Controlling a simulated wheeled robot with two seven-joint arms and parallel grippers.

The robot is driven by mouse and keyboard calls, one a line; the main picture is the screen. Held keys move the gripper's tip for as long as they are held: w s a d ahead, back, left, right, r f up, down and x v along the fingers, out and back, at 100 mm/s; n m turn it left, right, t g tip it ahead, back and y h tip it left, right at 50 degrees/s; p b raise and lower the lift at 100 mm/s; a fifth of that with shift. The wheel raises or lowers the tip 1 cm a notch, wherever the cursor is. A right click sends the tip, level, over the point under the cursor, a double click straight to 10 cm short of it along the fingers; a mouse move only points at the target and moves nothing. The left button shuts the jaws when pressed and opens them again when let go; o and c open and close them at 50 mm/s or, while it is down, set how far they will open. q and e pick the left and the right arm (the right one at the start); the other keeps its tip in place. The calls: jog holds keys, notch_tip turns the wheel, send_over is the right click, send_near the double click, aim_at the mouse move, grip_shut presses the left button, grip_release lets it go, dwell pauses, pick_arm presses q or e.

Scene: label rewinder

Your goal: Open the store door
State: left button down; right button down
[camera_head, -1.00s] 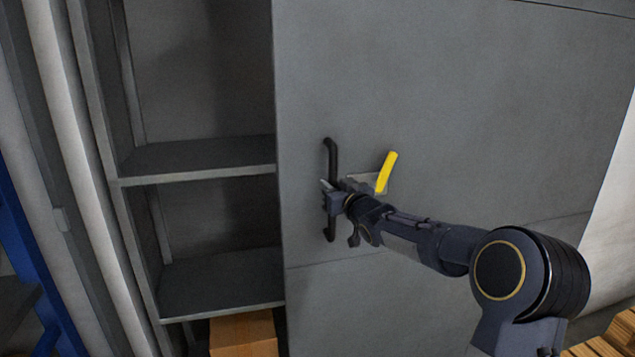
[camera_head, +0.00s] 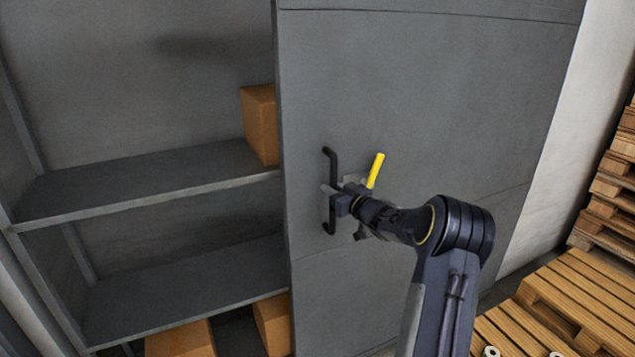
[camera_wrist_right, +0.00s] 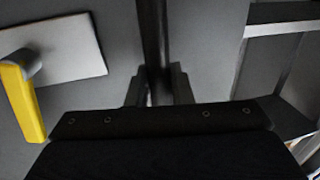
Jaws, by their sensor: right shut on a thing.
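The store door (camera_head: 420,90) is a large grey panel that stands to the right of an open shelf bay. Its black vertical bar handle (camera_head: 331,160) is near the door's left edge. My right gripper (camera_head: 334,192) is shut on the handle bar. In the right wrist view the bar (camera_wrist_right: 154,40) runs down between the two fingers (camera_wrist_right: 158,88). A yellow lever (camera_head: 375,170) on a pale plate sits just right of the handle; it also shows in the right wrist view (camera_wrist_right: 22,100). My left gripper is not in view.
Grey shelves (camera_head: 150,185) are exposed left of the door, with a cardboard box (camera_head: 260,122) on the upper shelf and more boxes (camera_head: 182,340) below. Wooden pallets (camera_head: 570,300) stand at the right, near the door's right side.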

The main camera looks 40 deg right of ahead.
jog(key=shift+a, duration=0.15)
dwell(0.3)
jog(key=c, duration=1.3)
grip_release()
jog(key=shift+w, duration=0.1)
jog(key=shift+c, duration=0.2)
jog(key=s+b, duration=0.1)
jog(key=s, duration=0.7)
jog(key=shift+a+b, duration=0.15)
jog(key=shift+b, duration=0.25)
jog(key=shift+w, duration=0.1)
